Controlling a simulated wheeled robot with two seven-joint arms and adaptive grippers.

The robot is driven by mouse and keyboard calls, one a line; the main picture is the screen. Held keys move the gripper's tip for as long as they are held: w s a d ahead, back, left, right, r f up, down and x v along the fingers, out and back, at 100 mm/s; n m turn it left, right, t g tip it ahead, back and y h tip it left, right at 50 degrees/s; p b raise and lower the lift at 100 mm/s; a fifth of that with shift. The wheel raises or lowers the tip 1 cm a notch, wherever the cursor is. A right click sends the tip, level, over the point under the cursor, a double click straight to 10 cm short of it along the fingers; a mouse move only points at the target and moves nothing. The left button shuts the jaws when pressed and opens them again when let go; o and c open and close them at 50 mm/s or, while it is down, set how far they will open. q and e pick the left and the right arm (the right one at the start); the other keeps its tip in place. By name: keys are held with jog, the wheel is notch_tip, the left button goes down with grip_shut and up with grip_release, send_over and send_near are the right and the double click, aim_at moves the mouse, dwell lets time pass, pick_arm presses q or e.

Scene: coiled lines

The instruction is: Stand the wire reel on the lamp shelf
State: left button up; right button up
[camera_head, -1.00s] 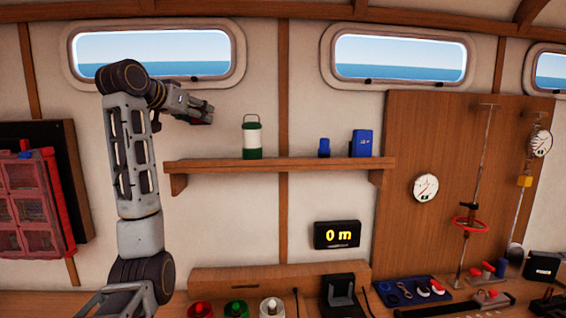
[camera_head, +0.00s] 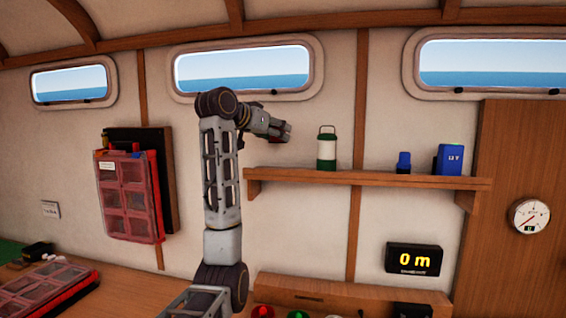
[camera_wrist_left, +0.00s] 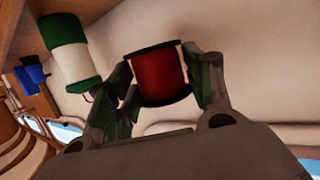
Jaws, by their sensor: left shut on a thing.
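The wire reel (camera_wrist_left: 162,76), red between two black rims, is held between the two fingers of my left gripper (camera_wrist_left: 165,80) in the left wrist view. In the head view my left gripper (camera_head: 284,132) is above the left end of the wooden lamp shelf (camera_head: 400,181), left of the lantern. The reel is mostly hidden there. The shelf (camera_wrist_left: 50,12) also shows at the top left of the wrist view, apart from the reel. My right gripper is not in view.
A green and white lantern (camera_head: 327,150) stands on the shelf beside my left gripper. The shelf's left end looks clear. A red organiser (camera_head: 129,195) hangs on the wall at left.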

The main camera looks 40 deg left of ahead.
pick_arm(q)
jog(key=shift+f, duration=2.15)
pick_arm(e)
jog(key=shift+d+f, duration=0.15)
pick_arm(q)
jog(key=shift+f, duration=2.05)
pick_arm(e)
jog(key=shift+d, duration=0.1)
pick_arm(q)
jog(key=shift+f, duration=0.1)
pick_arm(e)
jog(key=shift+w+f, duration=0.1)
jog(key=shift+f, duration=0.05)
pick_arm(q)
jog(key=o, duration=1.1)
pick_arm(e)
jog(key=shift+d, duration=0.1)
pick_arm(q)
jog(key=shift+f, duration=0.1)
jog(key=shift+r, duration=0.2)
